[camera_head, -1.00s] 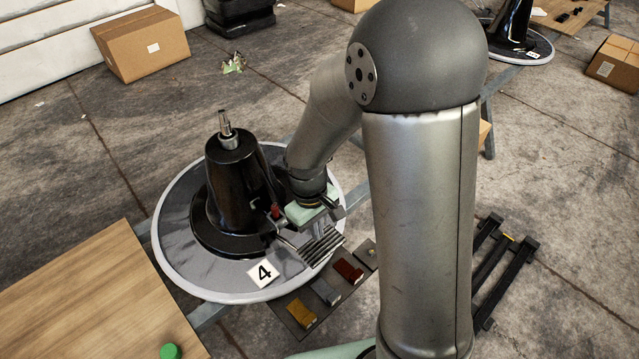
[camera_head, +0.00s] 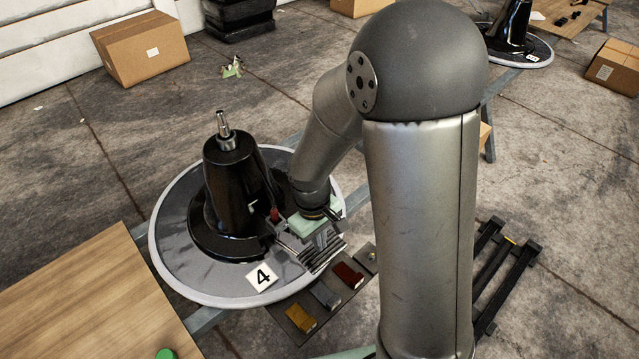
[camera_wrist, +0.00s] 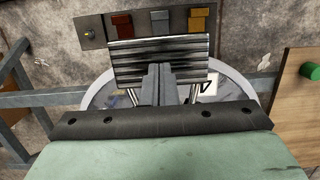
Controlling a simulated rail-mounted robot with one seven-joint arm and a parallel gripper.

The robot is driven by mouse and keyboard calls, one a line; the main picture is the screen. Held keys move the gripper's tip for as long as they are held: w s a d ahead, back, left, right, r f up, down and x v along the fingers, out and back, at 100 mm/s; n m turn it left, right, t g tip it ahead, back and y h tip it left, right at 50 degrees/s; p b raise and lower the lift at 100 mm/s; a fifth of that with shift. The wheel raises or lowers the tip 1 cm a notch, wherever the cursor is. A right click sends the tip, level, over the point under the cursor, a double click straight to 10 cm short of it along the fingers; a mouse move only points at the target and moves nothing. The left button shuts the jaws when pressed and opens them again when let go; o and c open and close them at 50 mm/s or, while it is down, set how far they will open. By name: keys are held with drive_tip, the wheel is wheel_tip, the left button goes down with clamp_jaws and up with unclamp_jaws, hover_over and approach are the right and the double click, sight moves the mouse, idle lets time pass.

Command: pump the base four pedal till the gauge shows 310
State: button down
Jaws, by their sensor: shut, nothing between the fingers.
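The base four (camera_head: 232,185) is a black cone on a round grey plate with a white rim, marked by a white card with a 4 (camera_head: 262,276). Its ribbed metal pedal (camera_head: 322,252) sticks out on two rods towards the lower right. It also shows in the wrist view (camera_wrist: 125,65). My gripper (camera_wrist: 158,72) is shut and empty, its fingertips over the middle of the pedal's ribbed face. I cannot tell whether they touch it. In the head view my gripper (camera_head: 325,238) is above the pedal. No readable gauge shows.
A dark panel with a yellow (camera_head: 301,318), a grey (camera_head: 325,295) and a red block (camera_head: 348,275) lies just beyond the pedal. A wooden table (camera_head: 95,300) with a green knob (camera_head: 166,355) stands at lower left. A black rack (camera_head: 490,275) lies at right.

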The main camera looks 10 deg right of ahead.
sight(323, 254)
drive_tip(key=shift+f, duration=0.15)
idle(0.4)
drive_tip(key=shift+s+d+f+b, duration=0.15)
drive_tip(key=shift+s+f+b, duration=0.1)
drive_tip(key=shift+f+b, duration=0.75)
drive_tip(key=shift+s+d+f+b, duration=0.2)
drive_tip(key=shift+f+b, duration=0.55)
drive_tip(key=shift+f, duration=0.4)
drive_tip(key=shift+s+d+f+b, duration=0.1)
drive_tip(key=shift+s+f+b, duration=0.15)
drive_tip(key=shift+f+b, duration=0.75)
drive_tip(key=r+p, duration=0.2)
drive_tip(key=w+r+p, duration=0.1)
drive_tip(key=r+p, duration=0.3)
drive_tip(key=shift+w+a+r, duration=0.2)
drive_tip(key=shift+a+r, duration=0.15)
drive_tip(key=shift+a, duration=0.05)
drive_tip(key=shift+w+a+r+p, duration=0.1)
drive_tip(key=shift+r+p, duration=0.15)
drive_tip(key=shift+p, duration=0.05)
drive_tip(key=r+p, duration=0.1)
drive_tip(key=w+r+p, duration=0.1)
drive_tip(key=r+p, duration=0.1)
drive_tip(key=w+a+r+p, duration=0.1)
drive_tip(key=r, duration=0.1)
drive_tip(key=shift+a+r+p, duration=0.1)
drive_tip(key=shift+r+p, duration=0.15)
drive_tip(key=shift+p, duration=0.1)
drive_tip(key=shift+r, duration=0.1)
